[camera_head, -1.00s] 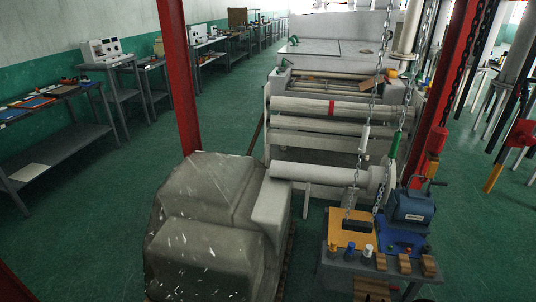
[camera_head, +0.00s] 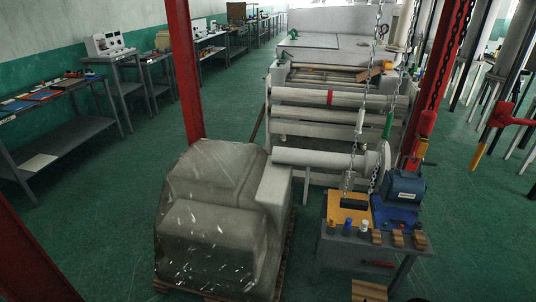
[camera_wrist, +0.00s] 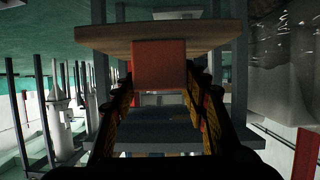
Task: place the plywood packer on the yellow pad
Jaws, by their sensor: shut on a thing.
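In the wrist view my gripper (camera_wrist: 158,78) is shut on the plywood packer (camera_wrist: 160,40), a flat tan board with an orange-brown block face between the fingers. In the head view, a brown slatted piece at the bottom edge (camera_head: 369,290) looks like the same packer, in front of and below the bench; the gripper itself is hard to make out there. The yellow pad (camera_head: 336,207) lies on the left of the bench top, apart from the packer.
The grey bench (camera_head: 330,247) carries a blue motor (camera_head: 405,186), a blue mat (camera_head: 385,213), several small capped cylinders (camera_head: 348,228) and wooden blocks (camera_head: 398,239) along its front. A draped bulky load (camera_head: 215,215) stands left. Rollers (camera_head: 320,158) lie behind. Green floor is clear further left.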

